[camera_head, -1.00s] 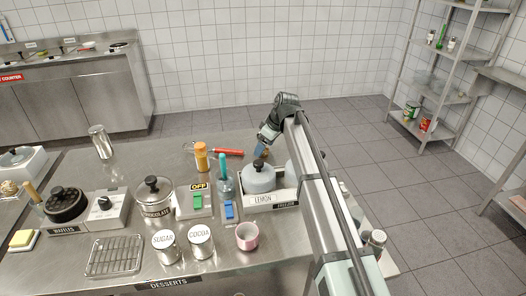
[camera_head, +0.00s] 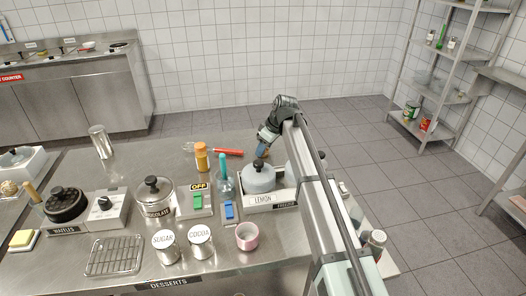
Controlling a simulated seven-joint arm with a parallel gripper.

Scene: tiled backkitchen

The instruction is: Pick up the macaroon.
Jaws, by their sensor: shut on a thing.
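My gripper (camera_head: 262,150) is at the far side of the steel counter, just behind the grey lidded pot with the black knob (camera_head: 259,178). Its fingers are small in this view and point down. A small tan-brown thing, probably the macaroon (camera_head: 267,154), shows at the fingertips, partly hidden by them. The gripper is shut on it. I cannot tell from this view how far it is above the counter.
A pink cup (camera_head: 247,237) stands in front.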

